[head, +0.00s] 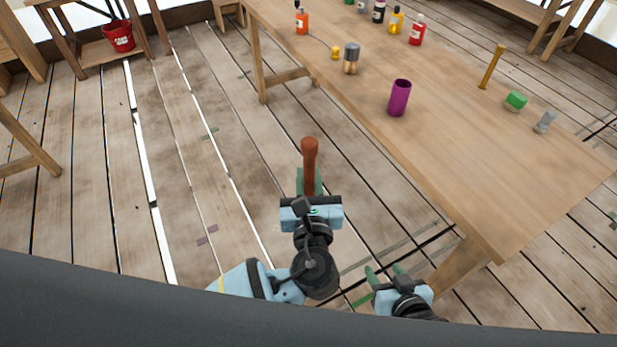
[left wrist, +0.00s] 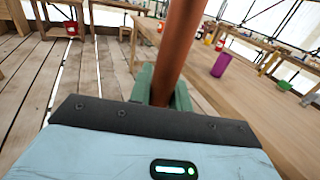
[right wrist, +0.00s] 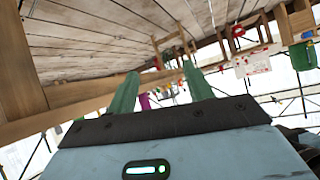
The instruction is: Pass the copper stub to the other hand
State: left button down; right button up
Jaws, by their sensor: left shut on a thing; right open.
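The copper stub (head: 310,160) is a reddish-brown rod with a rounded, wider top. My left gripper (head: 309,185) is shut on its lower part and holds it upright over the floor, left of the table's near edge. In the left wrist view the stub (left wrist: 178,45) rises between the green fingers (left wrist: 162,90); its lower end is hidden. My right gripper (head: 385,274) is open and empty, lower and to the right of the left gripper, apart from the stub. The right wrist view shows its two green fingers (right wrist: 162,92) spread with nothing between them.
A red bucket (head: 118,36) stands far left. The table's near part is bare.

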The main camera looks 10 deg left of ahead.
jog(key=s+d+f+g+h, duration=0.1)
jog(key=s+d+f, duration=0.2)
jog(key=s, duration=0.6)
jog(key=s+d+f+g, duration=0.1)
jog(key=s+d+f, duration=0.3)
jog(key=s, duration=0.4)
jog(key=shift+s+d+f+h, duration=0.25)
jog(key=shift+s+f+h, duration=0.1)
jog(key=shift+h, duration=0.05)
